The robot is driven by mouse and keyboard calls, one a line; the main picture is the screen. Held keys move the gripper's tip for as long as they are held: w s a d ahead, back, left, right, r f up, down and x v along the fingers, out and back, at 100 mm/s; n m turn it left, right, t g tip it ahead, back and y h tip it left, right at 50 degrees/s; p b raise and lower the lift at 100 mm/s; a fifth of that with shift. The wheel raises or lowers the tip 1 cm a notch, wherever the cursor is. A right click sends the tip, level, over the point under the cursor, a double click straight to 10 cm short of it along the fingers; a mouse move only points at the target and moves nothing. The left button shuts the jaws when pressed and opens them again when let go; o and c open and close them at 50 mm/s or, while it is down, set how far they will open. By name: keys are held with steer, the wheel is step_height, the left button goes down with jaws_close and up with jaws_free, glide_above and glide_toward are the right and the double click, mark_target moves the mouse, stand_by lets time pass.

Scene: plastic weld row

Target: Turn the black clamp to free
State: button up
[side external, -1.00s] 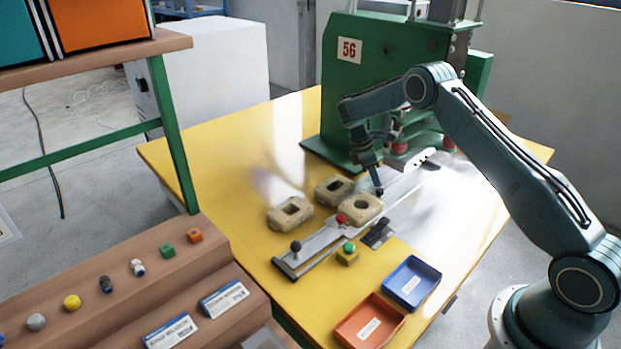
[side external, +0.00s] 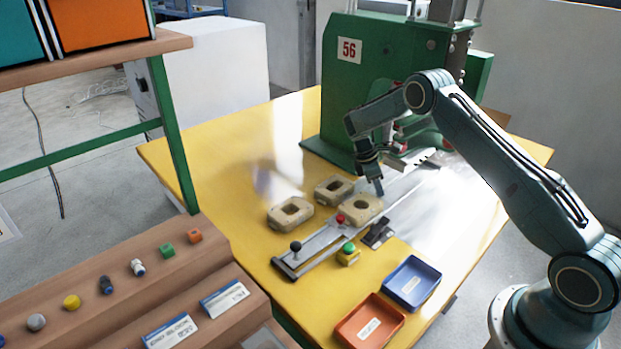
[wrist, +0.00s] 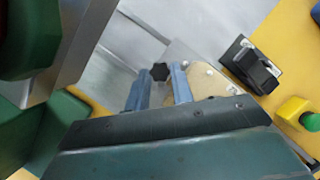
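A black star-shaped knob (wrist: 160,71), which looks like the black clamp, stands on the grey metal plate in the wrist view. My gripper (wrist: 159,84) is open, with its two blue-grey fingers apart. The knob shows in the gap at the fingertips; I cannot tell whether either finger touches it. In the side view my gripper (side external: 378,190) points down over the metal rail beside the tan blocks, and the knob is hidden there.
Tan blocks (side external: 290,213) lie beside the rail. A black latch-like fixture (side external: 378,233) and a green button on a yellow box (side external: 348,254) stand near it. A blue tray (side external: 411,284) and an orange tray (side external: 369,322) are in front. The green press (side external: 395,70) rises behind.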

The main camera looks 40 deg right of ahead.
steer(key=shift+w+m+g+y, duration=0.1)
steer(key=shift+m+g+y, duration=0.25)
steer(key=shift+m, duration=1.15)
steer(key=o, duration=0.7)
steer(key=shift+r, duration=0.1)
steer(key=shift+v, duration=3.65)
